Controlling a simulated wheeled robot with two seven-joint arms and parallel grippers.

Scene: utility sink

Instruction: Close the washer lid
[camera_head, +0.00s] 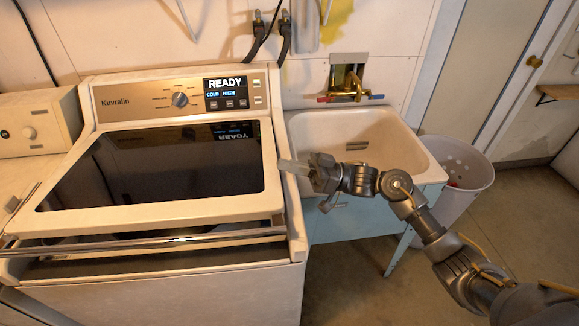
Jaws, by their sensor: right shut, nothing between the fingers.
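The washer (165,285) stands at the left, with a lit panel reading READY. Its lid (160,216) has a pale frame around a large dark glass pane (150,170). The lid's front edge sits a little above the washer's front rim, with a dark gap (140,236) under it, so the lid looks slightly raised. A metal bar (150,243) runs across the front. My left gripper is not in view.
A sink (410,160) with a brass faucet (348,88) stands just right of the washer, under my right arm. A white bin (470,175) is beyond it. Another appliance (35,125) stands at the far left. The floor at the right is open.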

